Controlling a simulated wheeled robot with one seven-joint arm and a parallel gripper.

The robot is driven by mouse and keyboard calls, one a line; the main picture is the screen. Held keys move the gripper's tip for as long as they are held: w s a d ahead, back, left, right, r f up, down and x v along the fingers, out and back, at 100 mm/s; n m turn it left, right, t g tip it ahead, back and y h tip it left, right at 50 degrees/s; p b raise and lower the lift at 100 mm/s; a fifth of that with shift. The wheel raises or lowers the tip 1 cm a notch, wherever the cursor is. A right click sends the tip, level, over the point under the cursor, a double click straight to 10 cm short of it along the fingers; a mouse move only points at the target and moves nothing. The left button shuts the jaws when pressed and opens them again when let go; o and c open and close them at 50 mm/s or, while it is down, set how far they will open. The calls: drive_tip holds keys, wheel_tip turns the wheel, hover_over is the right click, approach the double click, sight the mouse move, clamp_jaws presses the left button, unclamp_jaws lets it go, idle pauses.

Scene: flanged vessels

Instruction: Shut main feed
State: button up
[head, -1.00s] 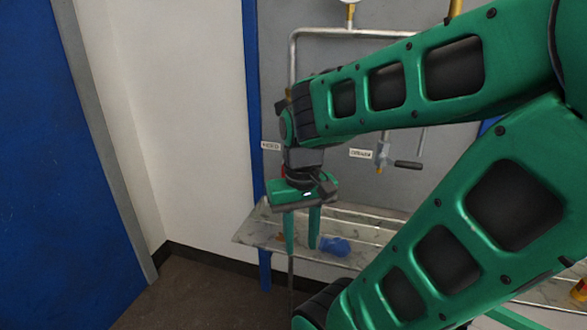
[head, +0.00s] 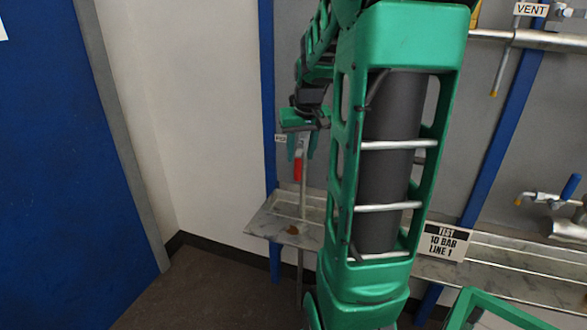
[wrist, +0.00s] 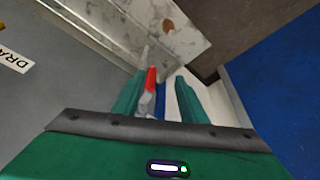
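A red valve handle (head: 297,165) points down along a thin vertical pipe (head: 303,180) at the left end of the grey panel. A small white label (head: 281,138) is beside it, too small and covered to read now. My gripper (head: 301,156) is at the handle, fingers pointing down. In the wrist view the red handle (wrist: 151,80) shows between the two spread fingers (wrist: 160,98), nearer the left one. I cannot tell whether a finger touches it. The valve body is hidden behind my gripper.
A marbled shelf (head: 285,229) runs below the panel (head: 460,130). A label reading VENT (head: 530,9) and a sign reading TEST 10 BAR LINE 1 (head: 444,241) are to the right. A blue-handled valve (head: 570,187) is at far right. A white wall is left.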

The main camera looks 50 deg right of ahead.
sight(299, 161)
drive_tip(key=w+d+f, duration=0.2)
drive_tip(key=f, duration=0.1)
drive_tip(key=w+d+f, duration=0.2)
drive_tip(key=f, duration=0.1)
drive_tip(key=w+d+f, duration=0.2)
drive_tip(key=f, duration=0.1)
drive_tip(key=shift+w+d+f, duration=0.1)
drive_tip(key=shift+f, duration=0.25)
